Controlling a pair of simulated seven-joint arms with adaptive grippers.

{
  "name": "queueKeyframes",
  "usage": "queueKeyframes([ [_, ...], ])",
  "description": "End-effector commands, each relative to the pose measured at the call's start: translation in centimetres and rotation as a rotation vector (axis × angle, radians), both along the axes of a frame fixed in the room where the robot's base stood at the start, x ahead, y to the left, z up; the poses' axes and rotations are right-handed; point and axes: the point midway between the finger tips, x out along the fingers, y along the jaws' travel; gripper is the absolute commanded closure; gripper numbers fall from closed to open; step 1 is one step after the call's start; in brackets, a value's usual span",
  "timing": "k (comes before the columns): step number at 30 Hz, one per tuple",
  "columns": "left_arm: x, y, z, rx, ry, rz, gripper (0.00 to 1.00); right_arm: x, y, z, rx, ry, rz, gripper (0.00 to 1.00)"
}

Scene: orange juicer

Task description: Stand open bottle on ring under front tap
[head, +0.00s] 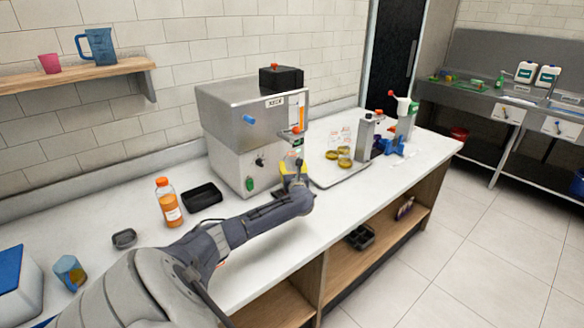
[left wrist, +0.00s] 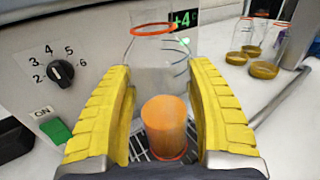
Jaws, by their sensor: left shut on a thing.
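The steel juicer (head: 235,130) stands on the white counter against the tiled wall. My left gripper (head: 294,172) is at its front, low over the counter. In the left wrist view its yellow fingers (left wrist: 165,120) are closed on the two sides of a clear open bottle (left wrist: 163,75). The bottle looks upright, with an orange band at its neck and orange juice in its lower part. A slatted drip grate (left wrist: 140,142) shows below it. Whether the bottle's base touches the grate or a ring is unclear. The front tap is not clearly seen. My right gripper is out of view.
A capped juice bottle (head: 169,203) and a black tray (head: 202,196) stand left of the juicer. The juicer's knob (left wrist: 61,72) and green switch (left wrist: 55,131) are beside the left finger.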

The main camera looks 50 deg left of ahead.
Motion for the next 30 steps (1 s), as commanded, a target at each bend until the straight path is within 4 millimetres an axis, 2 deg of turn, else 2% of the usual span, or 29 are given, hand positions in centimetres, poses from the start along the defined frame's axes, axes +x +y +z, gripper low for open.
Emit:
queueKeyframes([
  [4,0.0,0.0,-0.2,0.001,-0.001,0.0,0.88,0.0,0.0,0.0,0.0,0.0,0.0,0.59],
  [5,0.0,0.0,-0.3,0.0,0.0,0.0,0.4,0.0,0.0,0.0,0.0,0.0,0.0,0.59],
  [9,0.0,0.0,-0.3,0.0,0.0,0.0,0.23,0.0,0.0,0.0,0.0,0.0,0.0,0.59],
  [20,0.0,0.0,0.1,0.001,-0.001,0.0,0.22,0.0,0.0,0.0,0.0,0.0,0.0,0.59],
  [26,-1.1,-1.8,-0.1,-0.001,0.001,-0.003,0.22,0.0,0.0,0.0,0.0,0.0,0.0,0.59],
  [30,-2.3,-3.7,-0.2,-0.002,0.0,-0.003,0.22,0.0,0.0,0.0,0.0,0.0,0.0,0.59],
])
